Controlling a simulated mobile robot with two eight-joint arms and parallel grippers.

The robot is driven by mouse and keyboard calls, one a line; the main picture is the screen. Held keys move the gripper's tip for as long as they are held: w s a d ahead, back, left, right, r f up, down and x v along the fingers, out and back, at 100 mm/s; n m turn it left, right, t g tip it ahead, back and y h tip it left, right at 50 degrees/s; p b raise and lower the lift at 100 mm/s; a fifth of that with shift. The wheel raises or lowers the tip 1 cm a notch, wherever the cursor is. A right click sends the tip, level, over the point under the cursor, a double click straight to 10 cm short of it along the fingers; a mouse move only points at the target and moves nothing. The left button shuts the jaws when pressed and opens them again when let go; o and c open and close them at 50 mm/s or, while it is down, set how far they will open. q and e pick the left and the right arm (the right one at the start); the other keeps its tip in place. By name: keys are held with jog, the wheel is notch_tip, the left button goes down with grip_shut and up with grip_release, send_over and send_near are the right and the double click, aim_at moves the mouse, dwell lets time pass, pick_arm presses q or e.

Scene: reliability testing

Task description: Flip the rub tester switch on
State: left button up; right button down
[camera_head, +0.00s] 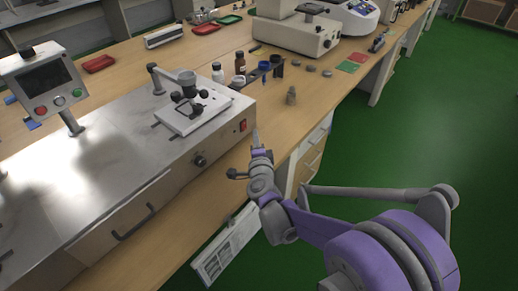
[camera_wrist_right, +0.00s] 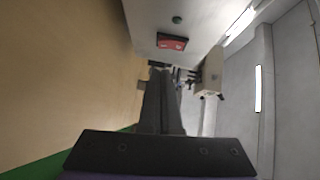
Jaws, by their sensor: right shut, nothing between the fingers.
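The rub tester (camera_head: 120,130) is a long metal box on the wooden bench at the left of the head view. Its red rocker switch (camera_head: 243,125) sits on the end face near the right corner, with a dark knob (camera_head: 199,161) on the same side. The switch also shows red in the right wrist view (camera_wrist_right: 172,42), above the fingers. My right gripper (camera_head: 256,134) is shut and empty, just right of the switch. In the right wrist view its dark fingers (camera_wrist_right: 158,72) look apart from the switch, though depth is hard to judge. My left gripper is out of view.
A screen on a stand (camera_head: 48,84) rises at the tester's left. Bottles (camera_head: 240,63), a small metal weight (camera_head: 291,95) and a white instrument (camera_head: 300,36) stand farther back on the bench (camera_head: 268,112). Green floor (camera_head: 430,130) is open at right.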

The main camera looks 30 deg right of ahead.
aim_at(246, 128)
jog(key=shift+w+a+f, duration=0.1)
jog(key=shift+w+a, duration=0.2)
jog(key=shift+w, duration=0.4)
jog(key=shift+w+a+f, duration=0.1)
jog(key=shift+w+a, duration=0.2)
jog(key=shift+w, duration=0.35)
jog(key=shift+w+a+f+b, duration=0.1)
jog(key=shift+w+f+b, duration=0.05)
jog(key=shift+w+b, duration=0.15)
jog(key=shift+s, duration=0.1)
